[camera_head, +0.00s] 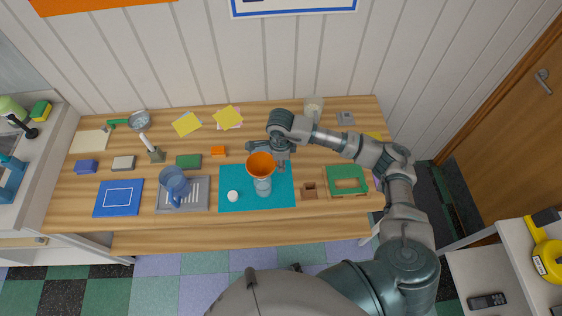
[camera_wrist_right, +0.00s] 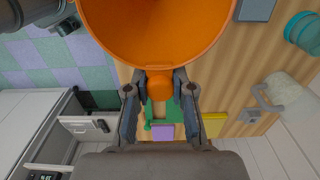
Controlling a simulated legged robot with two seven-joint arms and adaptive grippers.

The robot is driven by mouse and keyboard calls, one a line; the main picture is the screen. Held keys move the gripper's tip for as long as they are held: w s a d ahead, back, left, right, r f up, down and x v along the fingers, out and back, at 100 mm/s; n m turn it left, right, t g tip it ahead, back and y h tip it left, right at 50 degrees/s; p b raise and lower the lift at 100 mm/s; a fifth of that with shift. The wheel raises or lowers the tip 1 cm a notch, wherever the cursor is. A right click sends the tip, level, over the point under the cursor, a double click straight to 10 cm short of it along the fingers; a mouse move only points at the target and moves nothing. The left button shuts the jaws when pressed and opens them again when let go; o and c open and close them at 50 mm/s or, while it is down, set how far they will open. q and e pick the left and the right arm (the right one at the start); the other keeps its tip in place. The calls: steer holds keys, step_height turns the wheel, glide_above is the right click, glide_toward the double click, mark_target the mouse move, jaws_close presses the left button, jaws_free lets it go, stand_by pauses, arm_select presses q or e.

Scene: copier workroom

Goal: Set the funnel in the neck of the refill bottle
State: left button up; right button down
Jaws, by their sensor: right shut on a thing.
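The orange funnel (camera_head: 261,161) is upright, its wide mouth facing up. In the wrist view the funnel (camera_wrist_right: 160,35) fills the top, with its rounded orange tab between my fingers. The clear, bluish refill bottle (camera_head: 263,187) stands on the teal mat (camera_head: 284,199), directly below the funnel in the head view. The funnel hides the bottle's neck, so I cannot tell whether the spout is in it. My left gripper is out of view.
A white round object (camera_head: 233,196) lies on the mat left of the bottle. A blue jug (camera_head: 174,184) stands on a grey tray further left. A small brown box (camera_head: 310,191) and a green-framed tray (camera_head: 347,180) are on the right. The table's front strip is clear.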

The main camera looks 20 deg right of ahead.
steer(key=shift+a+f, duration=0.2)
steer(key=shift+f, duration=0.1)
steer(key=c, duration=0.9)
jaws_free()
steer(key=shift+d, duration=0.15)
steer(key=o, duration=0.3)
step_height(320, 180, up, 12)
steer(key=shift+f, duration=0.1)
